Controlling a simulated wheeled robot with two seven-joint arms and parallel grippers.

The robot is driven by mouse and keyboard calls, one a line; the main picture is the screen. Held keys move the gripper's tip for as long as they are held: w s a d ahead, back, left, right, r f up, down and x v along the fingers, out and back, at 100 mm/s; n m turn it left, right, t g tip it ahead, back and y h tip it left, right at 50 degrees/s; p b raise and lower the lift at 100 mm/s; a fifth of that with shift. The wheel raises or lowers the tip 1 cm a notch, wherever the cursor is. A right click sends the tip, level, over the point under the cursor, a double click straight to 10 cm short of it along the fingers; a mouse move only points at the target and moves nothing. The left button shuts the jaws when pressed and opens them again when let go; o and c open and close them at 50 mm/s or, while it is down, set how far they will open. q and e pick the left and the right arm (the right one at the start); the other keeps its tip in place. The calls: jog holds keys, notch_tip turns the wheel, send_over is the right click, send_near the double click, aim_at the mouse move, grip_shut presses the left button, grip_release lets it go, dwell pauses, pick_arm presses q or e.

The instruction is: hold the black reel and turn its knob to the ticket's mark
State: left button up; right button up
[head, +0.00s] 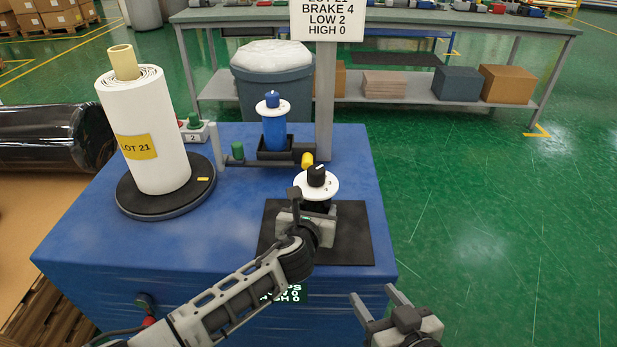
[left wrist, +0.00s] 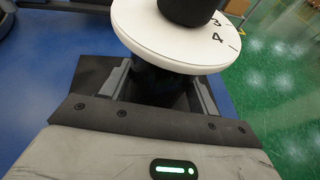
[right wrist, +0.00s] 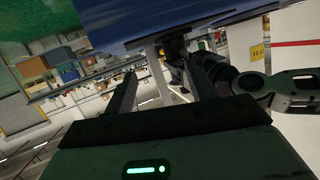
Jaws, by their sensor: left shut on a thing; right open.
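The black reel (head: 318,206) stands on a dark mat, topped by a white dial (head: 326,187) and a black knob (head: 316,175). My left gripper (head: 308,214) is shut on the reel's body below the dial. In the left wrist view the dial (left wrist: 150,40) shows a 3 and a 4 at its right side; the knob's mark is hidden there. In the head view a pale line shows on the knob top; its exact number cannot be told. The ticket (head: 327,18) reads BRAKE 4, LOW 2, HIGH 0. My right gripper (head: 374,292) is open and empty, off the table's front right corner.
A white wrapped roll (head: 157,135) labelled LOT 21 stands on a black turntable on the blue table (head: 90,235). A blue reel (head: 274,130) with a white dial stands behind the black one. A post (head: 325,105) carries the ticket. Green floor at the right is clear.

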jog(key=w+a+r+n+g+y, duration=0.1)
jog(key=w+a+r+n+y, duration=0.35)
jog(key=w+r+y, duration=0.35)
jog(key=w+a+r+n+y, duration=0.4)
jog(key=w+r+n+y, duration=0.15)
jog(key=w+r, duration=0.35)
jog(key=n+g, duration=0.3)
jog(key=g, duration=0.5)
send_near(307, 181)
notch_tip(307, 181, up, 3)
jog(key=d, duration=0.2)
jog(key=shift+h, duration=0.25)
jog(key=x, duration=1.2)
jog(key=shift+a+r, duration=0.1)
jog(key=shift+r, duration=0.05)
jog(key=c, duration=1)
